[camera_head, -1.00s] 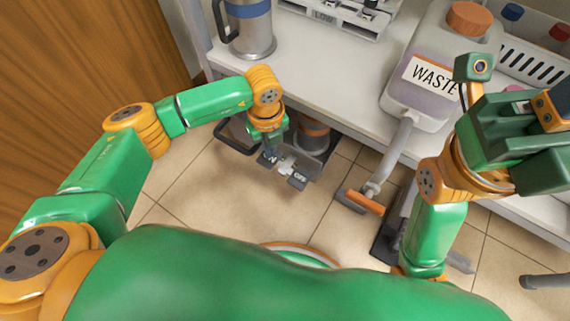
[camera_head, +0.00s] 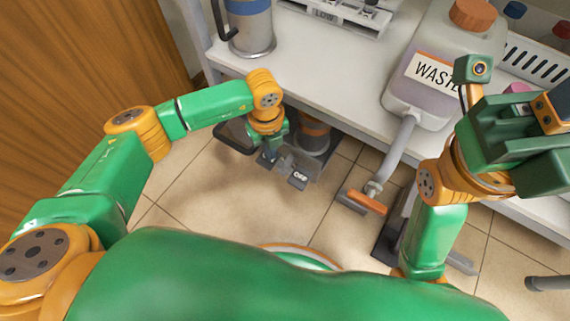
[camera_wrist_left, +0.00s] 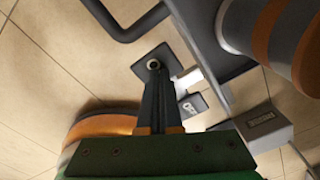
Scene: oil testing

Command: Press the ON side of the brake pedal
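The brake pedal shows low on the unit under the bench. Its OFF plate (camera_head: 298,180) is dark with white lettering and uncovered, and it also shows in the left wrist view (camera_wrist_left: 191,106). The other dark plate, the ON side (camera_wrist_left: 146,57), lies under my left fingertips, which hide most of its marking. My left gripper (camera_head: 268,157) points down at this plate with its fingers together and nothing between them. The tips seem to touch the plate; exact contact is hard to tell. My right gripper (camera_head: 525,135) is raised at the right; its fingertips are unclear.
A bench (camera_head: 330,85) stands above the pedal, with a steel jug (camera_head: 250,35) and a WASTE container (camera_head: 425,80) on it. A dark bar handle (camera_head: 235,138) is left of my left gripper. An orange-ended pipe foot (camera_head: 365,201) is to the right. Tiled floor in front is clear.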

